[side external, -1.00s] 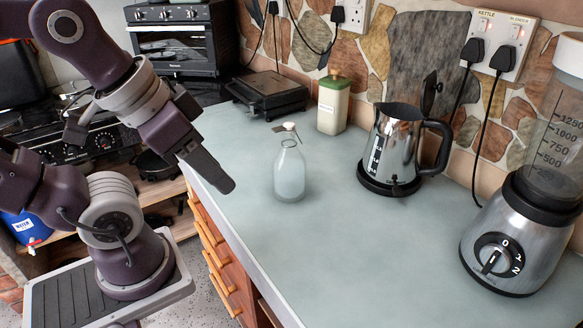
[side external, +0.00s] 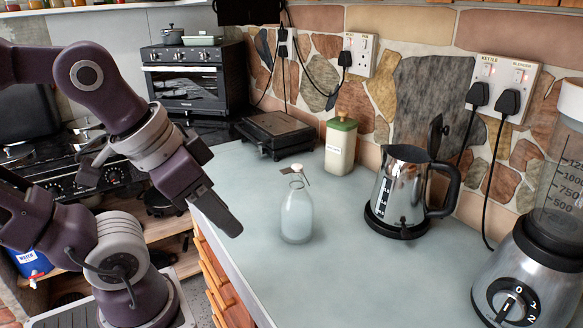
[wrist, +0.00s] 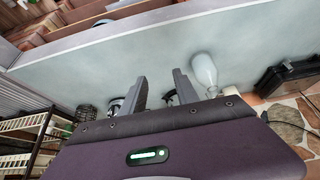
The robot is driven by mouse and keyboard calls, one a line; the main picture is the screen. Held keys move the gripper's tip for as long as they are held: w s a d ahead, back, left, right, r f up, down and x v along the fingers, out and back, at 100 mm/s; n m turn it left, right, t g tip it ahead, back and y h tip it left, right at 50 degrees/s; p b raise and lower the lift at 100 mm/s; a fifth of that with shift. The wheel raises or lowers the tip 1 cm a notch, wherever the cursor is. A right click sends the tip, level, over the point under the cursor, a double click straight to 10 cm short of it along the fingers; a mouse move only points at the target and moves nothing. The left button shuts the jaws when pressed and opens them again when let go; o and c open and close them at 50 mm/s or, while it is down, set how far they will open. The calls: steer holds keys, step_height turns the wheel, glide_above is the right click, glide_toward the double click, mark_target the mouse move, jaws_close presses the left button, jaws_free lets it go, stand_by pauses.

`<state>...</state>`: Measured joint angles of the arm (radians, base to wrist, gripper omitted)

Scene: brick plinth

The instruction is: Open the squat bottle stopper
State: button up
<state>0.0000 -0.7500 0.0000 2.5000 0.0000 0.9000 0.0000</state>
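The squat bottle (side external: 297,218) is clear glass with pale contents and stands upright on the counter.
On the counter (side external: 330,280), a steel kettle (side external: 397,195) stands right of the bottle and a blender (side external: 525,270) farther right. A green-lidded container (side external: 341,147) and a black flat appliance (side external: 274,133) stand behind. The counter in front of the bottle is clear.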

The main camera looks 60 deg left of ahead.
steer(key=c, duration=0.3)
steer(key=w+a+f+m+g, duration=0.1)
steer(key=g, duration=0.1)
steer(key=w+a+f+m+g+y, duration=0.1)
steer(key=m, duration=0.1)
steer(key=w+a+f+m+g+y, duration=0.1)
steer(key=g, duration=0.1)
steer(key=shift+w+a+f+m+g, duration=0.1)
steer(key=shift+w+f+m+g, duration=0.1)
steer(key=shift+w+m+g, duration=0.15)
jaws_close()
steer(key=m+t+y, duration=0.1)
steer(key=m+y, duration=1.3)
steer(key=y, duration=0.5)
glide_toward(292, 169)
step_height(292, 169, down, 2)
steer(key=s+d, duration=0.2)
steer(key=x, duration=0.9)
steer(key=shift+a, duration=0.45)
